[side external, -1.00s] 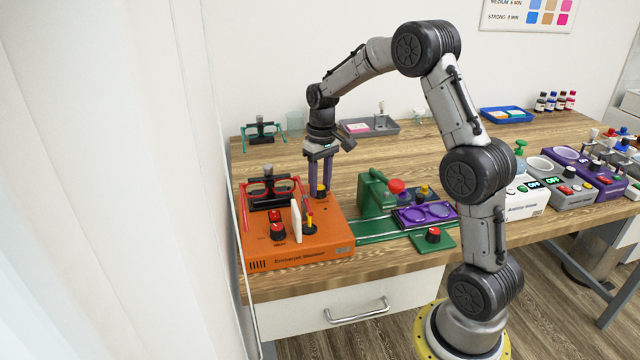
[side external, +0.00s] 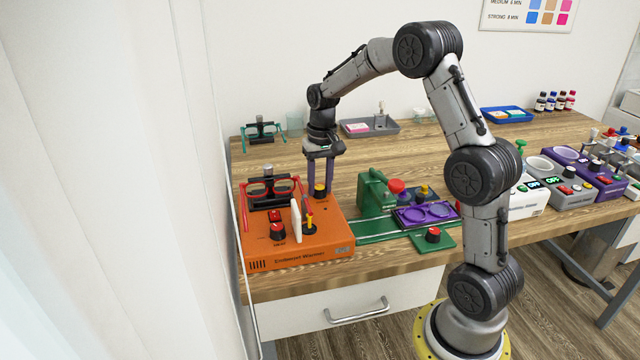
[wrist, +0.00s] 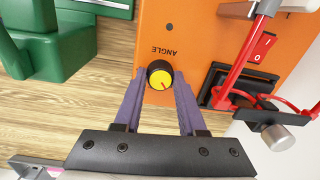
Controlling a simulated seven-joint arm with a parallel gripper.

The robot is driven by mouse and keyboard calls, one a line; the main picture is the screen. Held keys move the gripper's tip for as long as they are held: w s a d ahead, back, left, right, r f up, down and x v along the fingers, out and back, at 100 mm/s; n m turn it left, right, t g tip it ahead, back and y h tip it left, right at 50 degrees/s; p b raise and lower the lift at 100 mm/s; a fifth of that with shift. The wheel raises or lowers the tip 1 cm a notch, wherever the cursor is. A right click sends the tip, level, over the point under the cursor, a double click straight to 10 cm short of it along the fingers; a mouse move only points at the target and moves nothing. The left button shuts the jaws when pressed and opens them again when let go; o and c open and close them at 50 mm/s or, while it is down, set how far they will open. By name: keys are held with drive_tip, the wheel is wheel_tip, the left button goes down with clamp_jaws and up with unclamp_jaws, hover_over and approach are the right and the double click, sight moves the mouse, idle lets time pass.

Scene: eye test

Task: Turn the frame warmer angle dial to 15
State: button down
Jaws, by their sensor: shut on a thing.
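The orange frame warmer (side external: 318,242) stands at the left front of the table. Its angle dial (side external: 320,190), black with a yellow top, sits at the back right of the warmer's top. No scale numbers can be read. My gripper (wrist: 160,82) points down with its purple fingers shut on the dial, one on each side; it also shows in the side view (side external: 320,184).
Red glasses (side external: 271,188) on a black holder stand left of the dial. A white upright plate (side external: 296,220), a second black knob (side external: 278,231) and a red switch (side external: 275,215) are in front. A green device (side external: 374,195) with a purple tray (side external: 425,213) stands to the right.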

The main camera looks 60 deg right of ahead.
sight(322, 187)
drive_tip(key=shift+r, duration=0.1)
drive_tip(key=shift+c, duration=2.4)
unclamp_jaws()
wheel_tip(322, 187, up, 14)
drive_tip(key=shift+s+d, duration=0.15)
drive_tip(key=shift+d, duration=0.05)
